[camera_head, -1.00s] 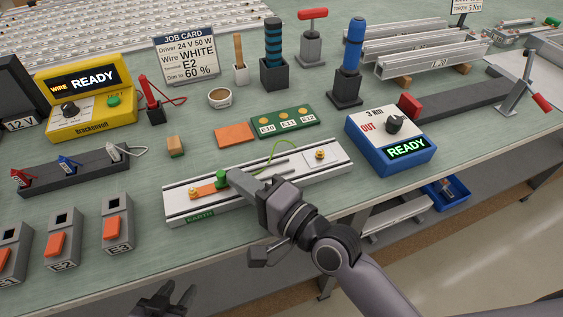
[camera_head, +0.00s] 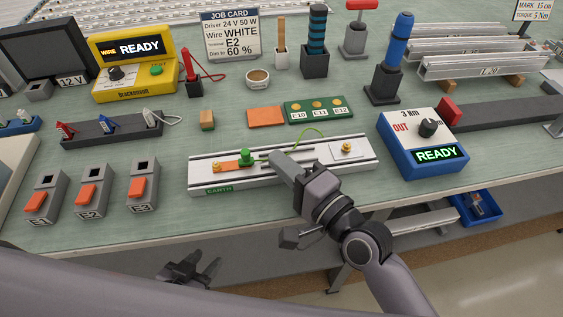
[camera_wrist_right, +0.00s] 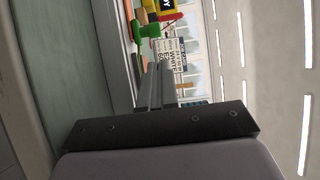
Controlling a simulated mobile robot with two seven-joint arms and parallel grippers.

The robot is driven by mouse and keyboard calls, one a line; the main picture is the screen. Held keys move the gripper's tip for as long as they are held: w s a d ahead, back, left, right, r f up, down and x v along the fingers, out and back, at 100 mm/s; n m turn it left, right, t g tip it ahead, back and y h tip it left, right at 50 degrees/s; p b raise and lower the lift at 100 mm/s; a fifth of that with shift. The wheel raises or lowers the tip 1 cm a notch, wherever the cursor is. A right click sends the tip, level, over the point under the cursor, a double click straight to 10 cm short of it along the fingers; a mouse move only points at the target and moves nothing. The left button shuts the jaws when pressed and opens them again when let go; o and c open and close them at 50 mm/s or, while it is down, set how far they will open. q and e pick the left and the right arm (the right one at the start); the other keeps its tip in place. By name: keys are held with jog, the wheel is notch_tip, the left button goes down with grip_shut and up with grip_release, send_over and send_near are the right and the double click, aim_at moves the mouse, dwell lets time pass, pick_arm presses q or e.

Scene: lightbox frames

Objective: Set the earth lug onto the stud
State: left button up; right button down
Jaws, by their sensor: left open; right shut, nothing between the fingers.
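A white and grey rail unit (camera_head: 205,184) marked EARTH lies near the table's front edge. On its left end a brass stud (camera_head: 216,167) stands at an orange-copper strip (camera_head: 231,165), with a green knob (camera_head: 246,155) at the strip's right end. A green wire (camera_head: 312,133) arcs behind the unit; I cannot clearly make out the lug or where the wire ends. A second brass stud (camera_head: 346,148) is at the right end. My right gripper (camera_head: 276,158) is shut and empty over the unit, right of the knob. My left gripper (camera_head: 188,268) is open, low before the table edge.
Three grey blocks with orange levers (camera_head: 88,196) stand left of the unit. A blue READY box (camera_head: 422,145) stands to its right. An orange plate (camera_head: 266,117) and green terminal board (camera_head: 320,110) lie behind it. Bare table shows between the blocks and the unit.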

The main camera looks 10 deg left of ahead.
jog(key=shift+d, duration=0.35)
pick_arm(q)
jog(key=shift+d+f+b, duration=0.35)
jog(key=shift+b, duration=0.05)
pick_arm(e)
jog(key=v, duration=1)
pick_arm(q)
jog(key=shift+s, duration=0.1)
pick_arm(e)
jog(key=shift+d, duration=0.15)
